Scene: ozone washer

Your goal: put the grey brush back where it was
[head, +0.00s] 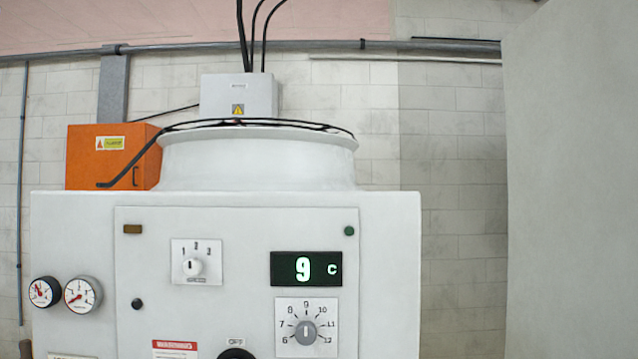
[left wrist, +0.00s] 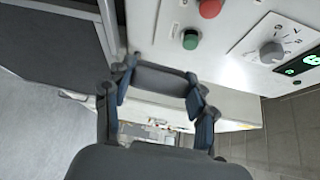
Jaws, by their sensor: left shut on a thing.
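My left gripper (left wrist: 158,90) shows in the left wrist view, its two fingers closed on the sides of a dark grey block-like thing, which I take to be the grey brush (left wrist: 160,80). It is held in front of the white machine's panel, below the green button (left wrist: 190,39) in the picture. Only one plain face of the brush shows; any bristles are hidden. The head view shows neither gripper nor the brush. My right gripper is in no view. The place where the brush was cannot be told from these frames.
The white machine (head: 75,230) fills the middle of the head view, with dials, knobs and a display (head: 306,269). An orange box (head: 95,150) stands behind it. A pale wall-like surface (head: 575,200) rises at the right. A red button (left wrist: 210,8) is near the green one.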

